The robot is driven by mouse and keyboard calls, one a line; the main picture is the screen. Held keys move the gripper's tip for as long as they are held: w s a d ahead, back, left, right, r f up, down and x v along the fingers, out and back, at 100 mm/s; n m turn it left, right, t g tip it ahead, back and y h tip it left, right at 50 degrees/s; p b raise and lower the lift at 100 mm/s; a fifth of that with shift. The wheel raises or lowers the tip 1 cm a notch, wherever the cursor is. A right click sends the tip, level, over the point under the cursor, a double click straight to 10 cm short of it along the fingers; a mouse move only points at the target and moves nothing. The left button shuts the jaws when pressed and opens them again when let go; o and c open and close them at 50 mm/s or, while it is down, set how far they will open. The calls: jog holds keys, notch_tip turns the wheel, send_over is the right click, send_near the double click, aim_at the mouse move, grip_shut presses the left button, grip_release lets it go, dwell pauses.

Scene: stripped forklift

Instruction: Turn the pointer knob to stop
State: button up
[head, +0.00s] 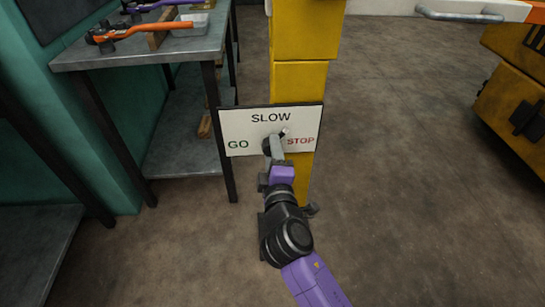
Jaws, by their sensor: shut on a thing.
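The white sign plate (252,119) is fixed to the yellow post, with SLOW at top middle, GO in green at left and STOP in red at right. My gripper (274,145) is at the lower middle of the plate, shut on the pointer knob (284,133). Only a small part of the knob shows, at the upper right of my fingers near the word STOP. The rest of it is hidden by my gripper, so its exact pointing direction is hard to tell. My purple and black arm reaches up from the bottom of the head view.
The yellow post (305,85) stands behind the plate. A grey workbench (150,48) with orange and purple tools is at upper left, and a lower grey table at far left. Yellow machinery (515,90) stands at the right. The floor between is clear.

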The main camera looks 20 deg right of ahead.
jog(key=shift+f+m+t+b, duration=0.15)
jog(key=shift+m+b, duration=1.7)
jog(key=shift+m, duration=0.6)
jog(key=shift+f+m+t+b, duration=0.1)
jog(key=shift+m+t+b, duration=0.05)
jog(key=shift+m+b, duration=2)
jog(key=shift+m, duration=0.5)
jog(key=o, duration=1.4)
jog(key=shift+r, duration=0.1)
jog(key=p+v, duration=0.2)
jog(key=v, duration=0.5)
jog(key=shift+s, duration=0.4)
